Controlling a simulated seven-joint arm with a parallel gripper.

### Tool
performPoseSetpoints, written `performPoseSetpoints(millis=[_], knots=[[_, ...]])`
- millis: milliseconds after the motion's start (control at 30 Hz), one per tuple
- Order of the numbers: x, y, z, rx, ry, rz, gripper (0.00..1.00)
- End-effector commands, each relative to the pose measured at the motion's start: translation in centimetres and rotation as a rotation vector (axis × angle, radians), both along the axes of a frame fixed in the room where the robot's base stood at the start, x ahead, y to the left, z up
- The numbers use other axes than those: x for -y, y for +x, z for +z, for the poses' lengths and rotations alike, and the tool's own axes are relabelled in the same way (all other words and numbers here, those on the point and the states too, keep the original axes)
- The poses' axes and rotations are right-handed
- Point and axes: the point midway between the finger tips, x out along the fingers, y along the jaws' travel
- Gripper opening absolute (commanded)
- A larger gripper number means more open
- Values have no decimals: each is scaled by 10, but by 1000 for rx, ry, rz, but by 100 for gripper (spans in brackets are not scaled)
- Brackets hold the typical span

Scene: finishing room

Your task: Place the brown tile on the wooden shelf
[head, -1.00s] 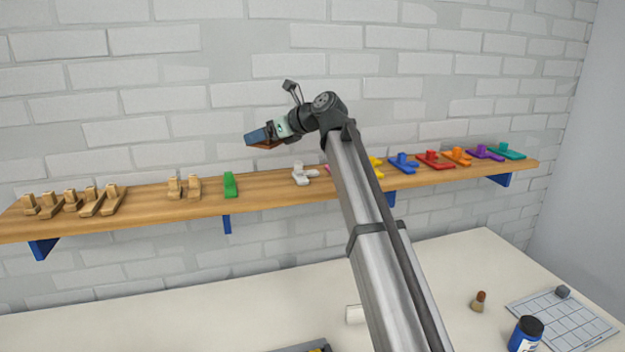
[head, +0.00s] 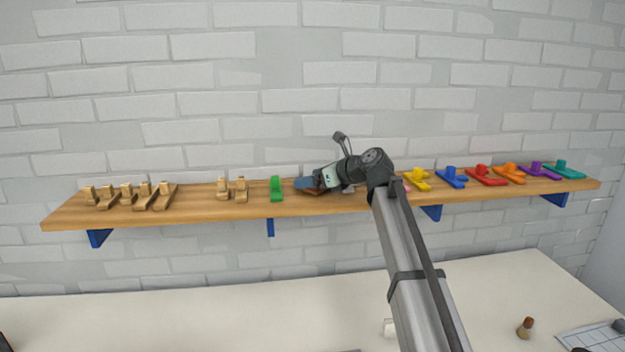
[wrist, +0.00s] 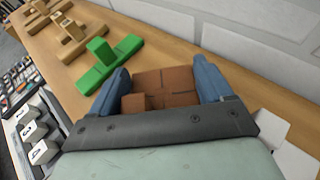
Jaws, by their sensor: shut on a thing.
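The wooden shelf (head: 330,202) runs along the brick wall. My gripper (head: 308,187) is at the shelf, just right of the green piece (head: 276,189). In the wrist view its two blue fingers are shut on the brown tile (wrist: 178,80), which has dark lines on it. In the head view a brown edge of the tile (head: 314,193) shows under the fingers, low at the shelf top. I cannot tell whether it touches the wood.
Several tan wooden pieces (head: 145,196) stand at the shelf's left. Yellow (head: 417,180), blue (head: 451,178), red (head: 485,176) and other coloured pieces stand to the right. A white piece (wrist: 258,128) is close beside my gripper. Bare shelf lies between the tan groups.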

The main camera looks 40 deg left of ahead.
Motion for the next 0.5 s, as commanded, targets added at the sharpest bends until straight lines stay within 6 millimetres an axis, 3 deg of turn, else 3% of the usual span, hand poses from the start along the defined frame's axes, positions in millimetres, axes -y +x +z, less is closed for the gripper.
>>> performPoseSetpoints(millis=[400, 433, 500], knots=[[0, 0, -5, 0, 1, 0, 40], [0, 0, -6, 1, 1, 0, 80], [0, 0, -5, 1, 1, 0, 87]])
